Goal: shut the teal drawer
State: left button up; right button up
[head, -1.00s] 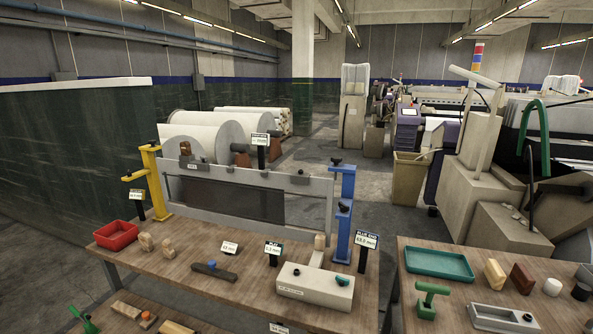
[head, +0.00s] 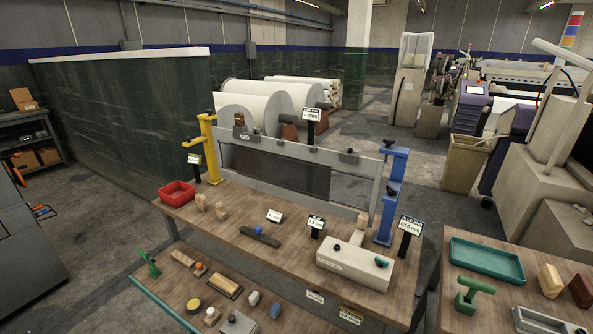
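A teal strip (head: 164,304) runs along the outer edge of a low wooden surface (head: 180,285) at the lower left. This looks like the teal drawer, standing out from below the main workbench top. Inside or on it are a green tool (head: 152,268), wooden pieces, a yellow round piece (head: 193,304), small blocks and a grey box (head: 238,323). Its near end is cut off by the bottom of the picture. Neither of my grippers shows in the head view.
The workbench (head: 262,250) carries a red bin (head: 177,193), a beige box (head: 353,267) and a frame between yellow (head: 209,150) and blue (head: 390,195) posts. A second table at right holds a teal tray (head: 486,261). Floor left of the bench (head: 95,215) is clear.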

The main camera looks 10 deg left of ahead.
aim_at(169, 284)
jog(key=u, duration=1.25)
